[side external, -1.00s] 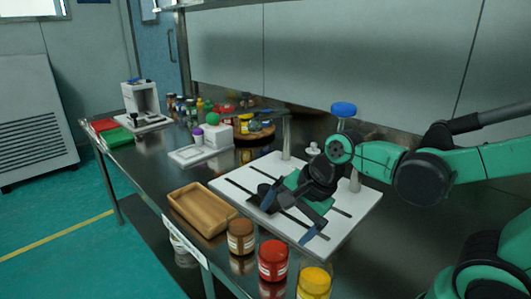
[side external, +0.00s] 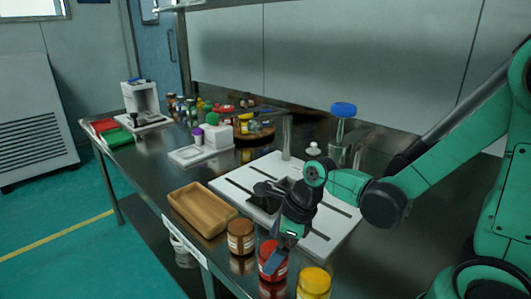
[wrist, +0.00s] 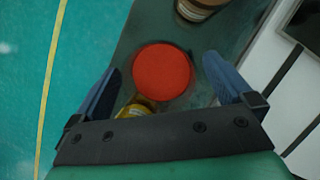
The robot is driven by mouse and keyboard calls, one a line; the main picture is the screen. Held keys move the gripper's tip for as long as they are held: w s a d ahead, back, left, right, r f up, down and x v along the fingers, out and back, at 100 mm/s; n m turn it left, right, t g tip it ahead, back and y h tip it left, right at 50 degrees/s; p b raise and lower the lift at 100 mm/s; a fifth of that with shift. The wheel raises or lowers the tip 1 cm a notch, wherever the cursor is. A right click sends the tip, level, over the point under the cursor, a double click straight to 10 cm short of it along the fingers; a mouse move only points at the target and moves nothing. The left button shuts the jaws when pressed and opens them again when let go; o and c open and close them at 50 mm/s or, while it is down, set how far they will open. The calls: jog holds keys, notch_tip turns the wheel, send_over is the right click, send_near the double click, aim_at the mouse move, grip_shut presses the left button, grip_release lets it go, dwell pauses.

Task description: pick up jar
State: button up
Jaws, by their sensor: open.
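Three jars stand in a row along the front edge of the table: a brown jar (side external: 241,236), a red jar (side external: 268,274) and a yellow jar (side external: 314,283). My gripper (side external: 276,258), with blue fingers, points down over the red jar and partly hides it in the side view. In the wrist view the red jar's round top (wrist: 163,71) lies between the open fingers, with a finger on either side. Contact cannot be told. The yellow jar (wrist: 134,108) shows partly behind the gripper's palm, and the brown jar (wrist: 199,8) is at the top edge.
A white slotted plate (side external: 232,180) lies behind the jars, with posts and a blue-topped part (side external: 343,110). A wooden tray (side external: 203,210) is left of the brown jar. More jars and equipment stand at the far left. The table's front edge is close to the jars.

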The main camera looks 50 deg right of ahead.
jog(key=shift+x, duration=1.3)
jog(key=c, duration=1.3)
